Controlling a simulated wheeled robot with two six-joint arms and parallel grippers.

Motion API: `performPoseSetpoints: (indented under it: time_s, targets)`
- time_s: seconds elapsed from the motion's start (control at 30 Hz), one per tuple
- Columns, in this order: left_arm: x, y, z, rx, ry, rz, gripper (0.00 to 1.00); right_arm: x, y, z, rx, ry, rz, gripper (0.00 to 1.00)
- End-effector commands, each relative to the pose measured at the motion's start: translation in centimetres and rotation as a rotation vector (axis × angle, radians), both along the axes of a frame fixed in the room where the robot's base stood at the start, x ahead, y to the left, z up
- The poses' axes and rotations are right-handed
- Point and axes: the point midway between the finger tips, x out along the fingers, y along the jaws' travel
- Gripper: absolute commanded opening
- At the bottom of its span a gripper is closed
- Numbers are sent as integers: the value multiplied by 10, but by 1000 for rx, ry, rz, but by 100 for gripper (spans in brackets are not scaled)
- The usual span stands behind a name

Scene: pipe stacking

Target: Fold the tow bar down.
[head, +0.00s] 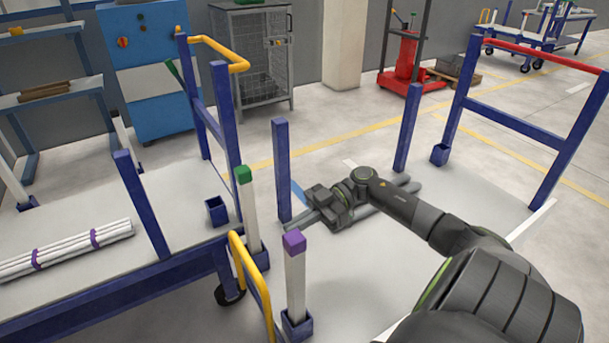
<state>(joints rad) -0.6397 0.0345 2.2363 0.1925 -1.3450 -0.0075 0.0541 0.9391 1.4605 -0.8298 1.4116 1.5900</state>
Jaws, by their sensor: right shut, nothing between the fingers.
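A yellow bent bar (252,278), which looks like the tow bar, stands raised at the near end of the left cart, between the two carts. Its lower part runs out of the bottom of the head view. My right gripper (292,226) reaches in from the right, low over the right cart's deck (470,205). Its fingers point left, beside a blue post (282,170), and are shut and empty. It is apart from the yellow bar. My left gripper is not in view.
Grey pipes (372,210) lie on the right deck under my right gripper. White posts with a green cap (243,175) and a purple cap (294,242) stand near the yellow bar. Bundled white pipes (65,250) lie on the left cart (150,290).

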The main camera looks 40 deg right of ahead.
Motion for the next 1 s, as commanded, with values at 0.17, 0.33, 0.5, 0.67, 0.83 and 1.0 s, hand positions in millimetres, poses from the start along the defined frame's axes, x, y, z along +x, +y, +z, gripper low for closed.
performPoseSetpoints:
  time_s: [0.17,0.33,0.5,0.67,0.83,1.0]
  targets:
    - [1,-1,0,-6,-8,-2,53,9,39,-8,4,-4,4,0]
    - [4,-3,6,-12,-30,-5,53,16,65,-13,3,-3,1,0]
    - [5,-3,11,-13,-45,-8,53,20,80,-16,1,-2,0,0]
    - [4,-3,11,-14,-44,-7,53,20,83,-17,0,0,-1,0]
    - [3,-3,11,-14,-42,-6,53,20,83,-17,0,0,-1,0]
    - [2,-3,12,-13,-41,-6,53,21,84,-16,1,0,-1,0]
